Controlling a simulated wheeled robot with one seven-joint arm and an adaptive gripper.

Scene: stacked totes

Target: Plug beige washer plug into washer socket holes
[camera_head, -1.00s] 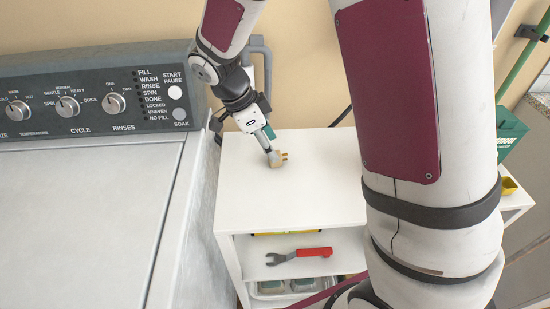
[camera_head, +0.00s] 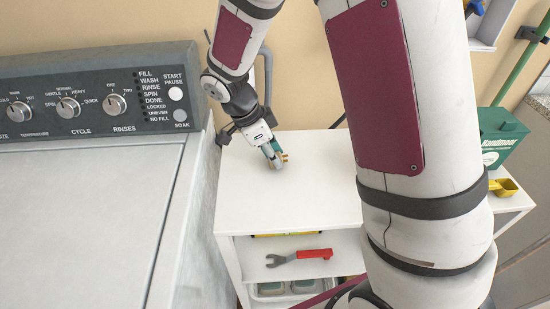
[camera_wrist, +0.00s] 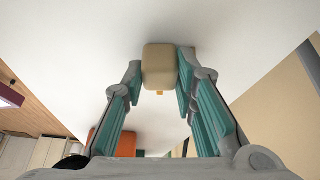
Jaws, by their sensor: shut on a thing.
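The beige washer plug (camera_head: 284,157) is just above or on the white shelf unit's top, right of the washing machine; I cannot tell whether it touches the surface. In the wrist view the plug (camera_wrist: 160,64) is a rounded beige block between the teal finger pads, with a small brass-coloured prong below it. My gripper (camera_head: 275,157) is shut on the plug, its fingers pointing down toward the shelf top. The same gripper (camera_wrist: 160,78) shows from behind in the wrist view. The washer socket holes are not visible in either view.
The washing machine (camera_head: 80,200) fills the left side. The white shelf unit (camera_head: 300,205) has a clear top; a red-handled wrench (camera_head: 300,256) lies on its lower shelf. A green box (camera_head: 500,135) and yellow scoop (camera_head: 503,187) are at right. My arm blocks the centre right.

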